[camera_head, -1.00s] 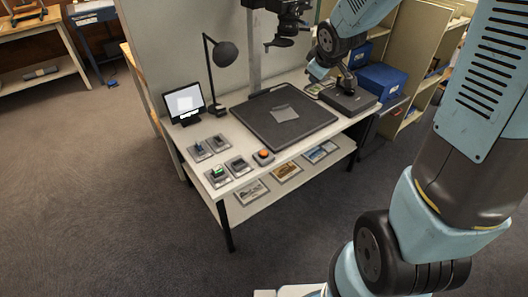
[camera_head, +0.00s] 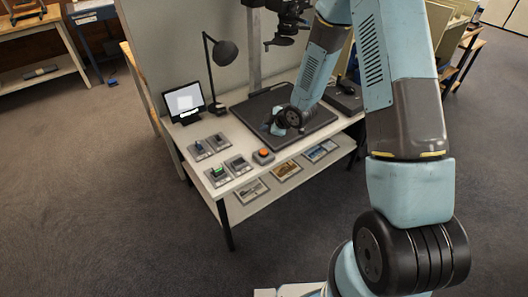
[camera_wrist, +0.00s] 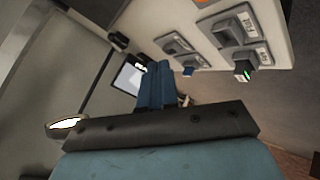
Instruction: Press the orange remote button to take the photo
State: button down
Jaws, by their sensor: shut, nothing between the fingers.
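The orange remote button (camera_head: 263,153) sits on a small grey box near the table's front edge, in front of the dark copy board (camera_head: 250,110). It does not show in the wrist view. My gripper (camera_head: 272,127) is above the board, behind and slightly right of the button and apart from it. In the wrist view its blue fingers (camera_wrist: 153,72) are together and empty. The camera (camera_head: 288,18) hangs on a column above the board. The pale sheet on the board is hidden behind my arm.
Several small devices (camera_head: 218,170) stand left of the button; they also show in the wrist view (camera_wrist: 215,38). A lit monitor (camera_head: 184,101) and a lamp (camera_head: 222,52) stand at the table's back left. Framed pictures (camera_head: 286,170) lie on the lower shelf.

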aim_at(265, 152)
jog(key=shift+a+f, duration=0.15)
jog(key=shift+f, duration=0.1)
jog(key=shift+f, duration=0.1)
jog(key=shift+f, duration=4.3)
jog(key=shift+s+f, duration=0.1)
jog(key=shift+f, duration=0.7)
jog(key=shift+r, duration=0.9)
jog(key=shift+r, duration=2.5)
